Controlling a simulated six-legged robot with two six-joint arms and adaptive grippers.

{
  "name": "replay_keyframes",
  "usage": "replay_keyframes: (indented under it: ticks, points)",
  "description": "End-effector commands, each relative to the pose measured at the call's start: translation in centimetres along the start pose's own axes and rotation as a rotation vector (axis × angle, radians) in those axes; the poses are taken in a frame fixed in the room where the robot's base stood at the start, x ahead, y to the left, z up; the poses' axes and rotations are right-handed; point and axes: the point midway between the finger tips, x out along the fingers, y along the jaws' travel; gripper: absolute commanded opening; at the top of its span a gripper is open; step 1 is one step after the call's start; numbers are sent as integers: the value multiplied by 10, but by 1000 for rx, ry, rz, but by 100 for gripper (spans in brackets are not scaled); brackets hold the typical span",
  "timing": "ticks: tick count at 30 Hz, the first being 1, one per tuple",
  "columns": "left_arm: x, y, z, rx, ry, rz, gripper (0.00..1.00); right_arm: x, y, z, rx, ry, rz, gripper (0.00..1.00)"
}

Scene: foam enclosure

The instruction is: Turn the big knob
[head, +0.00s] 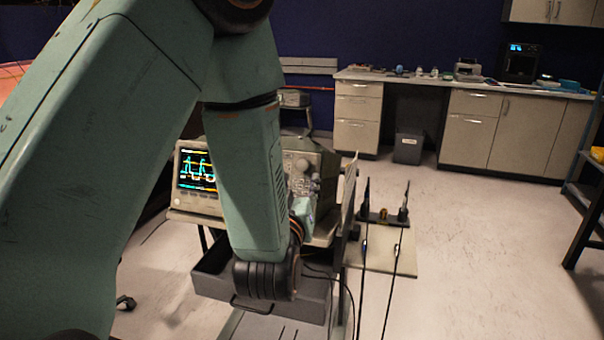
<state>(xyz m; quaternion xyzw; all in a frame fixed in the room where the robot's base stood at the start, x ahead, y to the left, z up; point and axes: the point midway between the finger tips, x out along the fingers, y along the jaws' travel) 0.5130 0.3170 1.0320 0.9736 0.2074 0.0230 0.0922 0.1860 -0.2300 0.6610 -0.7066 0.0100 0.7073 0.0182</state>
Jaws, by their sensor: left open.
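A grey instrument with a knob panel (302,180) stands on a cart, partly hidden behind my left arm. A round, pale knob (302,165) shows on the upper part of the panel, with smaller controls below; I cannot tell for certain that it is the big knob. My left arm comes in from the left and bends down in front of the cart. My left gripper (303,208) is small in view just beyond the wrist, close to the lower panel and largely hidden. It is open; I cannot tell whether it touches anything. My right gripper is not in view.
A monitor with coloured traces (197,172) stands left of my forearm. A dark open drawer (262,303) juts out below the wrist. Right of the cart is a small shelf (385,250) with thin dark rods.

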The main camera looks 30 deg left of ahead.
Motion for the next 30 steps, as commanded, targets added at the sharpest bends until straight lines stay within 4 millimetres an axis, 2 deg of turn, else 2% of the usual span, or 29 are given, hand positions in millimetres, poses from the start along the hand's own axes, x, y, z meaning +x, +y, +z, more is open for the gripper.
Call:
replay_keyframes:
  ticks: [9, 15, 26, 30]
  points:
    - [47, -8, 0, -3, -1, -13, 50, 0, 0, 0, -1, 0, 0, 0]
    - [67, -7, 1, 0, -3, -11, 50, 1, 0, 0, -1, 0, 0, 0]
    - [72, -5, 1, 2, -5, -6, 50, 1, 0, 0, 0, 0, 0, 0]
    - [72, -4, 1, 2, -5, -6, 38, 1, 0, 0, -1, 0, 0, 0]
